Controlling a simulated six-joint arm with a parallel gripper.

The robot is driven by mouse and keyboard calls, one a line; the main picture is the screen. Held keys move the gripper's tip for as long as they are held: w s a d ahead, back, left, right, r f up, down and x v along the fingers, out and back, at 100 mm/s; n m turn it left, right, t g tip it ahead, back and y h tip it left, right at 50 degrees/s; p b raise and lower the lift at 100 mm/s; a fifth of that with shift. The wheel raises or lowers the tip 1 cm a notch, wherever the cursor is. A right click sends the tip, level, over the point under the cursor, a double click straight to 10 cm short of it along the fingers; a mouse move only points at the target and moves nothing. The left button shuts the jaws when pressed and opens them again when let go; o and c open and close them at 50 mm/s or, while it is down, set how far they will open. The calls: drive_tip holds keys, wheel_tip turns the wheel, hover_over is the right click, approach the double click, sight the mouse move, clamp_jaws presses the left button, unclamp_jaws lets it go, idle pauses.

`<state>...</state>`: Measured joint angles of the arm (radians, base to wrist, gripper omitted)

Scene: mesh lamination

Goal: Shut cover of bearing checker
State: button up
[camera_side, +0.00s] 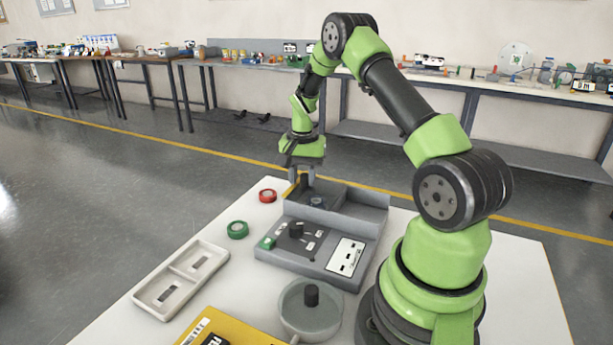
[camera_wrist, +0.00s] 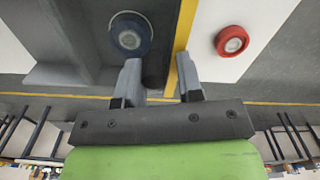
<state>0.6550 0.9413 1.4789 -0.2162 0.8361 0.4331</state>
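The bearing checker (camera_side: 284,262) is a grey box on the white table, with a front panel carrying a black knob, a green button and a white label. Its cover (camera_side: 362,212) appears raised at the back, with an open compartment in front of it. A blue ring-shaped part (camera_wrist: 130,36) with a metal centre lies in the compartment. My gripper (camera_side: 304,177) is at the checker's back left corner, pointing down. In the wrist view its two fingers (camera_wrist: 158,68) stand apart. A dark upright post (camera_wrist: 156,72) shows between them, beside a yellow edge; contact is unclear.
A red ring (camera_side: 268,196) and a green ring (camera_side: 238,230) lie left of the checker. A beige two-part tray (camera_side: 153,301), a round grey dish (camera_side: 296,321) with a black knob and a yellow box (camera_side: 250,335) are nearer the front. The table's right side is clear.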

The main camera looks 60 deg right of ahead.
sight(303, 174)
drive_tip(key=shift+o, duration=1.3)
wheel_tip(303, 174, up, 10)
drive_tip(key=shift+r, duration=0.1)
drive_tip(key=a+r+n+t, duration=0.2)
drive_tip(key=a+r+n, duration=0.1)
drive_tip(key=a+r, duration=0.5)
drive_tip(key=s+a+r+n+t+y, duration=0.1)
drive_tip(key=s+a+r+n+t, duration=0.1)
drive_tip(key=s+a+n, duration=0.2)
drive_tip(key=s+a+r+n+t+y, duration=0.1)
drive_tip(key=s+a+r+n+t, duration=0.2)
drive_tip(key=s+a, duration=0.8)
drive_tip(key=shift+s+a+n, duration=0.25)
drive_tip(key=shift+a+n, duration=0.25)
drive_tip(key=shift+a, duration=0.8)
